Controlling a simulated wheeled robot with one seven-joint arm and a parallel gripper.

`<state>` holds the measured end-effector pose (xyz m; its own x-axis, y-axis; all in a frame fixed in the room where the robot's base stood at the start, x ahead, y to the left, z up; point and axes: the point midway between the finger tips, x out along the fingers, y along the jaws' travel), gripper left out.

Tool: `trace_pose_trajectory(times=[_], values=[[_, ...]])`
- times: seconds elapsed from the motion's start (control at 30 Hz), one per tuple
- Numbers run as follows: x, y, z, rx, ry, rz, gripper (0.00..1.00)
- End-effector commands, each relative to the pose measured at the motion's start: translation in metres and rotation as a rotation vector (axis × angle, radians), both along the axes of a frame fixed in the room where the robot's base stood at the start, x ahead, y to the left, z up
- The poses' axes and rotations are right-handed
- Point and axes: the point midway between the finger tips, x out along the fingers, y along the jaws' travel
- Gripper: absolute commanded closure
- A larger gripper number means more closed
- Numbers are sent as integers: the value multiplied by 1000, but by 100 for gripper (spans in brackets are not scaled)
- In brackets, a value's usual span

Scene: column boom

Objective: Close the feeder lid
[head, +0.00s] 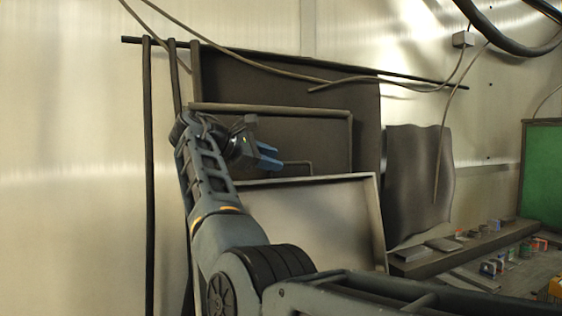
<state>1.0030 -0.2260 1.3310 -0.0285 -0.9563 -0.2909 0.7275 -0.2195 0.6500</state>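A dark feeder-like unit stands against the metal wall. It has a tall dark back panel (290,80), a middle panel with a raised rim (270,108) and a pale, shallow tray-like panel (320,215) lower down. I cannot tell for sure which panel is the lid. A thin bar handle (312,165) shows between the middle and lower panels. My gripper (268,157), with blue fingers, is in front of the middle panel, just left of the handle. I cannot tell whether it touches anything or how far its fingers are apart. My arm hides the left edges of the panels.
Dark vertical poles (149,180) stand left of the unit. Loose cables (240,60) hang across its top. A wavy dark sheet (420,180) leans at the right. A bench (465,245) with several small items and a green panel (543,175) are at far right.

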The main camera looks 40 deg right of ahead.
Motion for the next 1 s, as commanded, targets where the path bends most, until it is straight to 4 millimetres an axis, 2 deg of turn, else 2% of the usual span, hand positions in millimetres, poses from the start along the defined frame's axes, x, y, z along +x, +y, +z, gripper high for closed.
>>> trace_pose_trajectory(times=[0.1, 0.23, 0.63, 1.0], values=[[-1, -18, -5, 0, 0, -1, 62], [-1, -32, -9, 1, 0, -1, 62], [-1, -40, -12, 0, 0, 1, 62], [-1, -40, -12, 0, 0, 1, 96]])
